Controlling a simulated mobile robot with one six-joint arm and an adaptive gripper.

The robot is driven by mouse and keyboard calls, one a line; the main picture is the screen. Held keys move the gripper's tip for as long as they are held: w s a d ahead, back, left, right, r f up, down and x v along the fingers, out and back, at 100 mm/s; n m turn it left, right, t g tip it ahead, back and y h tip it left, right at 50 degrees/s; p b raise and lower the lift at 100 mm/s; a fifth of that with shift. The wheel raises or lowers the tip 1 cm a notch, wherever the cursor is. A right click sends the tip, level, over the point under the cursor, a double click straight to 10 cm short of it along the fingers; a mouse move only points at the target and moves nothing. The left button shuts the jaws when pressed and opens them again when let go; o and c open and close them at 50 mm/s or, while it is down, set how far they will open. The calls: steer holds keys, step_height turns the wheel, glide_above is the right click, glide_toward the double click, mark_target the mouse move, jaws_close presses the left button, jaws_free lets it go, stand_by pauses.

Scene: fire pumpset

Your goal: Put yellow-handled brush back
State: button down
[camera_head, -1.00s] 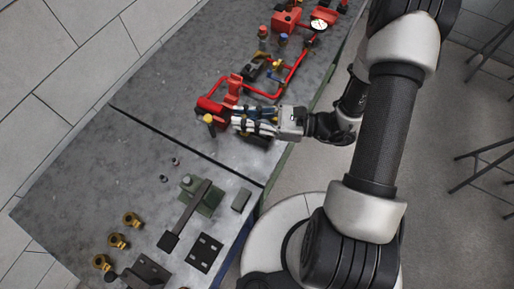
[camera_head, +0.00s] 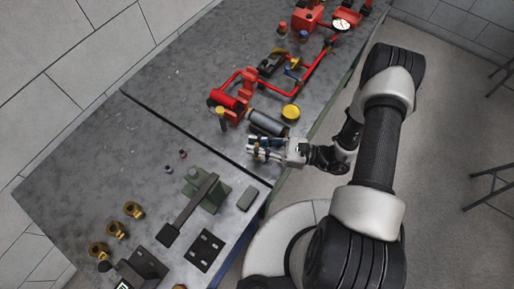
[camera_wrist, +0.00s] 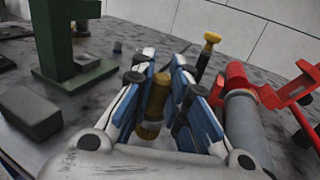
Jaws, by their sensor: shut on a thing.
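My gripper (camera_head: 256,149) is shut, its blue-and-grey fingers on both sides of a yellow-brown rod-like thing with a wider ribbed end. This held thing shows in the wrist view (camera_wrist: 156,98). It appears to be the yellow-handled brush, but the fingers hide much of it, and I cannot make out bristles. My gripper is near the bench's front edge, just in front of the grey cylinder. A separate upright piece with a yellow top and dark stem (camera_wrist: 208,45) stands beyond the fingers; it also shows in the head view (camera_head: 221,113).
A grey cylinder (camera_head: 267,124) and yellow disc (camera_head: 291,112) lie close by. Red pipework (camera_head: 285,88) and a red cylinder (camera_head: 225,99) stand behind. A green stand (camera_head: 206,190), grey block (camera_head: 248,198) and brass fittings (camera_head: 133,210) are nearer. The bench's back left is clear.

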steer(key=shift+f, duration=0.9)
steer(key=shift+f, duration=0.1)
steer(key=c, duration=2)
jaws_free()
steer(key=shift+f+b, duration=0.15)
steer(key=shift+b, duration=0.15)
steer(key=shift+c, duration=0.2)
steer(key=o, duration=0.5)
